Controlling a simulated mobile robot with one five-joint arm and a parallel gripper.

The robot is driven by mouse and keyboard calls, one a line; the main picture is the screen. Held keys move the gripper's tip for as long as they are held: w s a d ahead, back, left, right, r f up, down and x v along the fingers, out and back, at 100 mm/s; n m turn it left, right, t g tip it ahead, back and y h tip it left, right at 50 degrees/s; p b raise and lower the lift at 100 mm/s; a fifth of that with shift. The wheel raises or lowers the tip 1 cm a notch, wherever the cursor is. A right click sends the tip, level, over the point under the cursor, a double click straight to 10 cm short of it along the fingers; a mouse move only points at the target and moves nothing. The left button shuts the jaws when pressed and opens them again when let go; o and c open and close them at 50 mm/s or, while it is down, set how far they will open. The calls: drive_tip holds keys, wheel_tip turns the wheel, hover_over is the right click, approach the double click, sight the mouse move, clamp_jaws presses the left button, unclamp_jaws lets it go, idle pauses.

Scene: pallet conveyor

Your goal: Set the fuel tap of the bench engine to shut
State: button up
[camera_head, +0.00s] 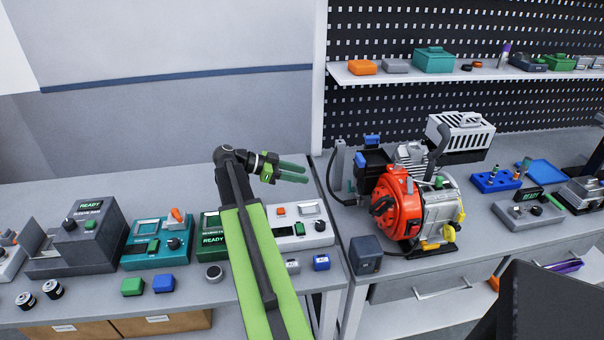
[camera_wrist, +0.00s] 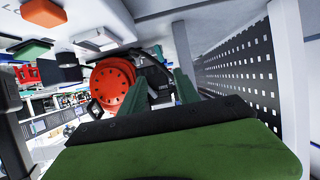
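A dark box (camera_head: 366,254) stands in front of the engine's left side. A white instrument (camera_head: 300,226) and teal instrument (camera_head: 158,243) stand on the left bench. A blue tray (camera_head: 497,181) is right of the engine. A shelf (camera_head: 470,72) with boxes hangs behind.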

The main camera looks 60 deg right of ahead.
drive_tip(key=shift+w+d+r+n, duration=0.1)
drive_tip(key=shift+w+d+n, duration=0.3)
drive_tip(key=shift+w+d, duration=0.05)
drive_tip(key=shift+c, duration=0.4)
drive_tip(key=b, duration=0.6)
approach(349, 186)
drive_tip(key=shift+n+g+y, duration=0.3)
drive_tip(key=shift+y, duration=0.1)
drive_tip(key=x, duration=0.2)
drive_tip(key=d+x, duration=0.1)
drive_tip(key=x, duration=0.2)
drive_tip(key=w+x, duration=0.1)
drive_tip(key=x, duration=0.1)
drive_tip(key=shift+s+d, duration=0.5)
drive_tip(key=shift+s, duration=0.15)
drive_tip(key=shift+c, duration=0.2)
clamp_jaws()
